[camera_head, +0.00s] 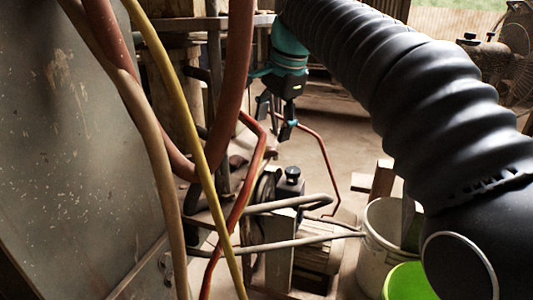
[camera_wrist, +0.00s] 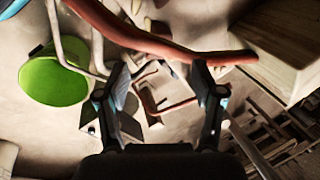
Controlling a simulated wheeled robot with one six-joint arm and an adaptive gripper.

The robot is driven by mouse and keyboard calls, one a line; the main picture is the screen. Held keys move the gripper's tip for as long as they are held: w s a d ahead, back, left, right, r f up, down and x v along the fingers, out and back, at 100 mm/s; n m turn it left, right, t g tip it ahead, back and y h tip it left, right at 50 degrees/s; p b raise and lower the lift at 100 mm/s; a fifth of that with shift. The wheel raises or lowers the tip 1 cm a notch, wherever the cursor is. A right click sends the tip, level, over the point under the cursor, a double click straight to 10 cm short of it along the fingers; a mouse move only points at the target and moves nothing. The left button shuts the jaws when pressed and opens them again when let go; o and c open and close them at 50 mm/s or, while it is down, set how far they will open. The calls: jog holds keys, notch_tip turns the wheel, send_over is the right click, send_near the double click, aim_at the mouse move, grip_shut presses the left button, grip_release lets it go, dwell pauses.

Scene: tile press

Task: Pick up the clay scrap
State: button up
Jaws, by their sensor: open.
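My gripper (camera_head: 275,117) hangs in the middle of the head view, above the floor and behind the hoses and pipes. In the wrist view my gripper (camera_wrist: 161,76) has its two fingers well apart, with nothing held between them. I cannot pick out the clay scrap for certain in either view. A small brown lump (camera_head: 237,161) lies left of and below the gripper in the head view, partly behind a red hose; I cannot tell whether it is the scrap. Bent reddish pipework (camera_wrist: 170,107) shows beyond the gap between the fingers.
Thick hoses and a yellow pipe (camera_head: 190,85) cross the left, before a grey metal panel (camera_head: 70,130). A white bucket (camera_head: 378,255) and green bucket (camera_head: 408,284) stand lower right. A red pipe (camera_wrist: 150,40) crosses the wrist view ahead. A wooden block (camera_wrist: 285,45) is at right.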

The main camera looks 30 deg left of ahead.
aim_at(267, 149)
jog(key=b+x, duration=0.1)
jog(key=x, duration=0.5)
jog(key=shift+f+b, duration=0.2)
jog(key=shift+b, duration=0.1)
grip_shut()
